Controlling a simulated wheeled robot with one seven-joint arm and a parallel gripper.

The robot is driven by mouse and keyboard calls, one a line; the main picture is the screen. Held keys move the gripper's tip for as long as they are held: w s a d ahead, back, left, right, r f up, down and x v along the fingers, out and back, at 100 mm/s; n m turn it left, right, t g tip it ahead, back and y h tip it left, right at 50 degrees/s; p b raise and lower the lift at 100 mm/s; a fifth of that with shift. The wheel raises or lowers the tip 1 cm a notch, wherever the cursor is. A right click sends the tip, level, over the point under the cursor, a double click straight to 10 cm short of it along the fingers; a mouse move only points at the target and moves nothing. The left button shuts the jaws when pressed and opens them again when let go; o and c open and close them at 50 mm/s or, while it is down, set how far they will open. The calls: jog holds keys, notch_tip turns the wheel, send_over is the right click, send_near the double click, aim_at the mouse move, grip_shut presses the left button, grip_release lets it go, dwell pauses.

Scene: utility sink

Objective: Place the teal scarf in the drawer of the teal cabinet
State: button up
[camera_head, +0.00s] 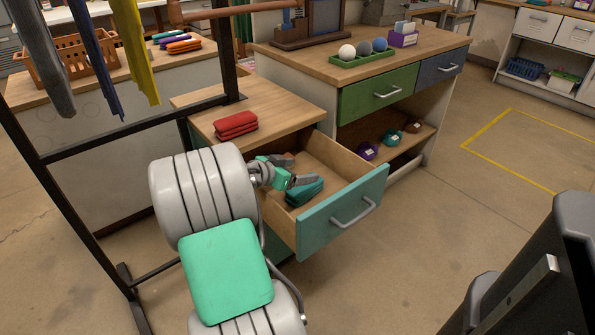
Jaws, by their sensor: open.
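The teal cabinet's drawer (285,218) is pulled open, with a teal front and a bar handle. The teal scarf (305,193), a folded dark-teal bundle, lies inside the drawer. My gripper (298,170) is over the drawer's inside, right by the scarf, with its grey fingers apart. One finger is close above the scarf; I cannot tell whether it touches. My arm hides the left part of the drawer and much of the cabinet's front.
A folded red cloth (236,124) lies on the cabinet top. A workbench (262,48) with drawers stands behind right. A dark rack with hanging scarves (95,55) stands at left. Open floor (450,230) lies right of the drawer.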

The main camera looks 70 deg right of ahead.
jog(key=r+p+v, duration=0.1)
jog(key=p+v, duration=0.1)
jog(key=v, duration=1)
jog(key=w+a+f+n+t+y, duration=0.3)
jog(key=w+a+n, duration=0.2)
jog(key=a, duration=0.5)
jog(key=w+a+f+n+t+y, duration=0.2)
jog(key=w+a+n+t+y, duration=0.15)
jog(key=w+a+n, duration=0.45)
jog(key=s+a+n+y, duration=0.2)
jog(key=s+a+n, duration=0.1)
jog(key=a, duration=0.8)
jog(key=s+a+n+y, duration=0.3)
jog(key=a+n, duration=0.3)
jog(key=a, duration=0.6)
jog(key=shift+s+a+f, duration=0.2)
jog(key=shift+s+f, duration=0.25)
jog(key=shift+s, duration=0.2)
jog(key=shift+y, duration=0.25)
